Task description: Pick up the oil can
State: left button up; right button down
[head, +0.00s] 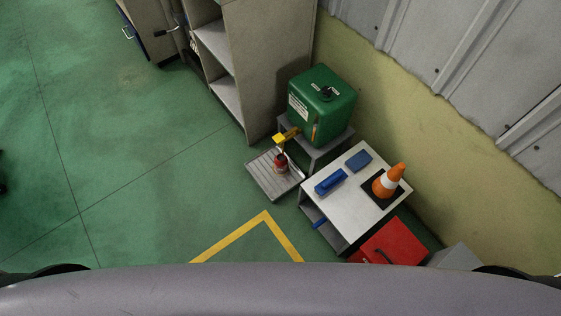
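A small red can (281,168), which looks like the oil can, stands on a grey ribbed tray (262,176) on the floor, right of the picture's middle. Yellow parts (286,136) show just above it, in front of the green tank; I cannot tell whether they belong to the can or to the tank. Neither of my grippers is in the head view, and nothing touches the can.
A green tank (322,100) sits on a grey stand behind the tray. A white-topped table (345,199) holds an orange cone (389,181) and blue items. A red box (395,243) is nearer. Shelves (265,60) stand behind. Green floor (150,150) at left is clear.

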aim_at(280, 162)
jog(key=i+j+z, duration=0.1)
jog(key=j, duration=0.25)
jog(key=i+j+z, duration=0.1)
jog(key=i+j, duration=0.15)
jog(key=i+j+z, duration=0.1)
jog(key=j, duration=0.35)
jog(key=i+j, duration=0.15)
jog(key=j, duration=0.2)
jog(key=i+j+z, duration=0.15)
jog(key=j, duration=0.2)
